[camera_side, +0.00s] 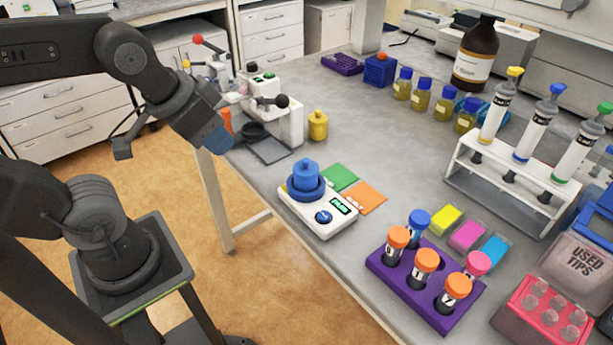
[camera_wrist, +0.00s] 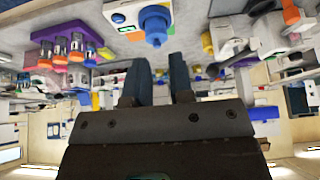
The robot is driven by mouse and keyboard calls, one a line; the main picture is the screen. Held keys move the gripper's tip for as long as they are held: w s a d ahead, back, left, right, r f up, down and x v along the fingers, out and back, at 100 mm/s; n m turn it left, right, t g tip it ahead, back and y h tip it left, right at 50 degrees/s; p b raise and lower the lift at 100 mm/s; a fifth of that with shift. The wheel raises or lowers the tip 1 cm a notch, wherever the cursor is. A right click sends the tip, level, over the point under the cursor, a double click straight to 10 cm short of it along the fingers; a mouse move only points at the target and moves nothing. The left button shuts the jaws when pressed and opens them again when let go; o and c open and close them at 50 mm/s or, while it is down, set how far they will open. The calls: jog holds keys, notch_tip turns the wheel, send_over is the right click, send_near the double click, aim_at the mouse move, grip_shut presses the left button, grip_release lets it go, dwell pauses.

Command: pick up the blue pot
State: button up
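The blue pot (camera_side: 306,172) is a small lidded jar. It stands upright in a blue ring-like dish (camera_side: 291,191) on a white scale (camera_side: 332,221) with a green display. In the wrist view, which looks upside down, the blue pot (camera_wrist: 155,24) is at the top centre, beyond the fingertips. My gripper (camera_side: 218,139) is up and to the left of the pot in the side view, clear of it. In the wrist view my gripper (camera_wrist: 158,62) has two fingers apart with nothing between them.
A yellow pot (camera_side: 318,126) and a white device with a black knob (camera_side: 282,101) stand behind the scale. Green (camera_side: 340,177) and orange (camera_side: 366,197) cards lie beside it. A purple tube rack (camera_side: 431,310) stands at the front right. The table's middle is clear.

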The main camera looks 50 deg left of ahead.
jog(key=o, duration=1.1)
jog(key=shift+c, duration=0.2)
jog(key=m+g+y, duration=0.1)
jog(key=m+g, duration=0.4)
jog(key=m, duration=1.5)
send_over(306, 160)
notch_tip(306, 160, down, 8)
jog(key=shift+a+f, duration=0.1)
jog(key=shift+a, duration=0.05)
jog(key=shift+f, duration=2.6)
